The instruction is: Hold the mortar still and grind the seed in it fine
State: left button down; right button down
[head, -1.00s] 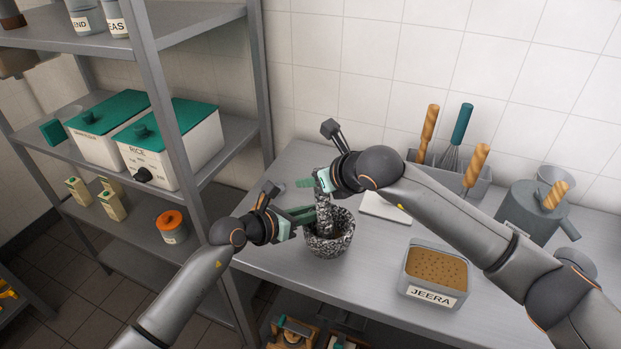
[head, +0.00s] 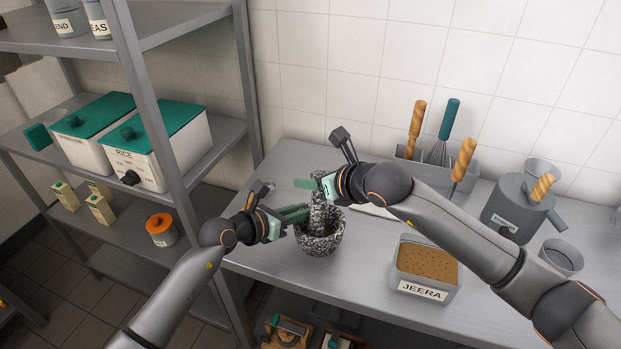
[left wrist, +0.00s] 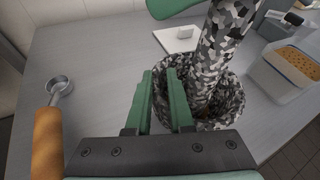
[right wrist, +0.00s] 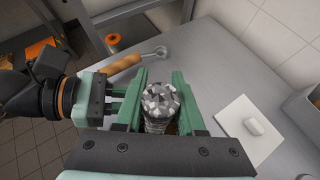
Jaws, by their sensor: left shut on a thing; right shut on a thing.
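The speckled grey stone mortar (head: 322,243) stands upright on the steel table. My left gripper (head: 297,213) is shut on its left rim; in the left wrist view its fingers (left wrist: 162,98) straddle the wall. The matching speckled pestle (head: 319,212) stands with its lower end inside the mortar, tilted in the left wrist view (left wrist: 222,45). My right gripper (head: 318,186) is shut on the pestle near its top; the right wrist view shows the round pestle top (right wrist: 160,98) between the fingers. The seed in the mortar is mostly hidden by pestle and rim.
A JEERA tub (head: 425,266) stands right of the mortar. Behind are a white board with a small block (right wrist: 250,130), a utensil holder (head: 462,186) and a grey can (head: 508,212). A wooden-handled ladle (left wrist: 47,140) lies left of the mortar. A shelf post (head: 150,110) rises at left.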

jog(key=shift+n, duration=0.4)
jog(key=shift+f, duration=0.15)
jog(key=shift+s+a+f, duration=0.35)
jog(key=shift+a+f, duration=0.1)
jog(key=shift+a, duration=0.2)
jog(key=shift+d, duration=0.1)
jog(key=shift+s+d+f, duration=0.3)
jog(key=shift+d, duration=0.15)
